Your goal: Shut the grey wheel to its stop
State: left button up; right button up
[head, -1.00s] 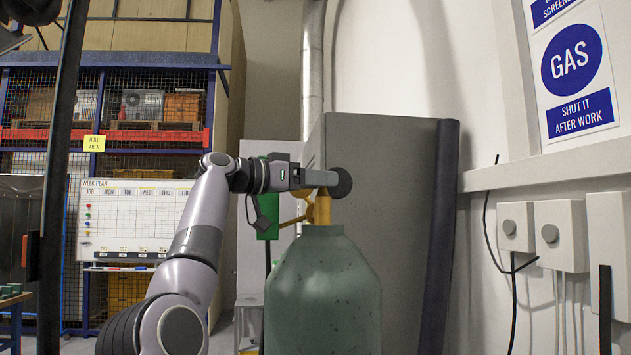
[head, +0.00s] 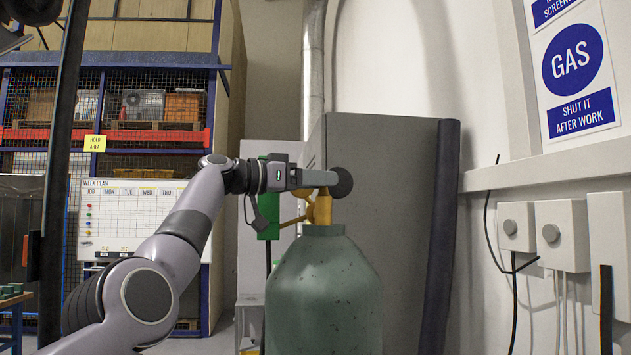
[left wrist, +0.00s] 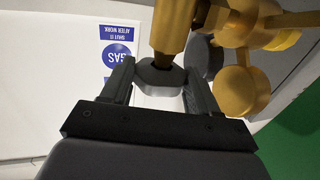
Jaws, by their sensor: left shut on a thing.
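The gas cylinder (head: 322,290) is green and stands upright, with a brass valve (head: 323,208) on top. My left gripper (head: 325,178) reaches in from the left at the top of the valve. In the left wrist view its two fingers (left wrist: 160,85) are closed on the sides of the grey wheel (left wrist: 160,76), at the end of the brass stem (left wrist: 172,28). A dark grey round disc (head: 343,184) shows just past the fingertips in the head view; I cannot tell if it is part of the wheel. The wheel's angle is not readable. My right gripper is out of view.
Brass fittings (left wrist: 240,90) sit close beside the fingers in the left wrist view. A tall grey panel (head: 395,240) stands behind the cylinder. Grey wall boxes (head: 561,235) and a gas sign (head: 575,70) are on the right wall.

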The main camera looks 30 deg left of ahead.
pick_arm(q)
jog(key=o, duration=1.1)
jog(key=shift+c, duration=0.2)
jog(key=shift+s+a+f+b, duration=0.15)
jog(key=shift+s+a+b, duration=0.1)
jog(key=shift+b, duration=0.15)
jog(key=b+v, duration=0.3)
jog(key=v, duration=0.3)
jog(key=shift+s+a, duration=0.15)
jog(key=shift+s, duration=0.05)
